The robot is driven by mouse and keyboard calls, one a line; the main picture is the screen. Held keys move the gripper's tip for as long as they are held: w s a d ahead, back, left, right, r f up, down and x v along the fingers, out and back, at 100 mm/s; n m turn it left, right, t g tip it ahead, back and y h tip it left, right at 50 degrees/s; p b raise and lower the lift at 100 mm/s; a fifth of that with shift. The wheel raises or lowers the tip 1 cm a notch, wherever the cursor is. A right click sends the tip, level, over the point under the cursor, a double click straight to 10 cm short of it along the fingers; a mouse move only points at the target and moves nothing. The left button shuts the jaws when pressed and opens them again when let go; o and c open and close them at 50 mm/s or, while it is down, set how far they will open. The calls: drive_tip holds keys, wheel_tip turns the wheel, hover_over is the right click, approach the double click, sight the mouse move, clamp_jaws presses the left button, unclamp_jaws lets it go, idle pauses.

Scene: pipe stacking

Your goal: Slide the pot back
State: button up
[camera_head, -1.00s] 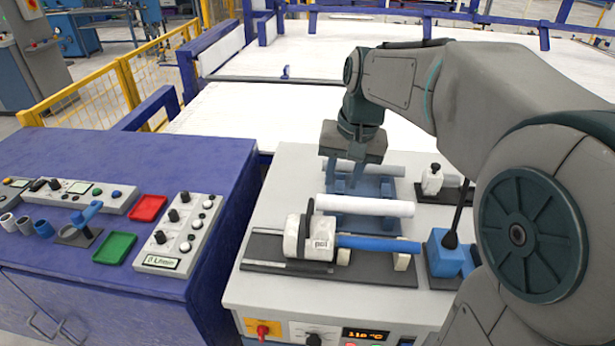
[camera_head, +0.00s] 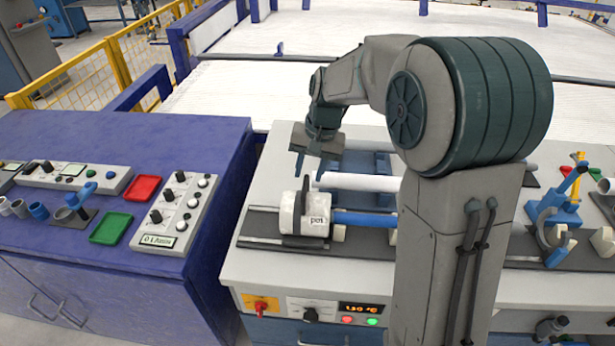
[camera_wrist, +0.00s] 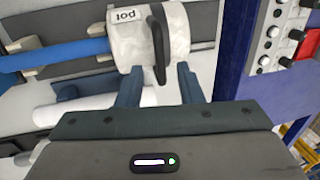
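The pot (camera_head: 291,216) is a white cylinder labelled "pot" with a black upright handle (camera_head: 305,197). It sits on a dark rail plate, at the left end of a blue pipe (camera_head: 365,219). My gripper (camera_head: 310,169) is above and just behind the pot, pointing down. In the wrist view my gripper (camera_wrist: 160,85) has its two fingers apart. The pot (camera_wrist: 176,35) lies just beyond the fingertips. The black handle (camera_wrist: 158,45) shows in the gap between the fingers; I cannot tell whether either finger touches it.
A white pipe (camera_head: 355,182) lies on a blue rack behind the blue pipe. My arm hides the middle right of the bench. A blue clamp tool (camera_head: 560,213) stands at the right. The blue cabinet (camera_head: 200,125) with trays and control boxes is at the left.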

sight(305, 184)
drive_tip(key=shift+a+f, duration=0.15)
drive_tip(key=shift+f, duration=0.6)
drive_tip(key=shift+a+f, duration=0.15)
drive_tip(key=shift+f, duration=0.6)
drive_tip(key=shift+c, duration=0.2)
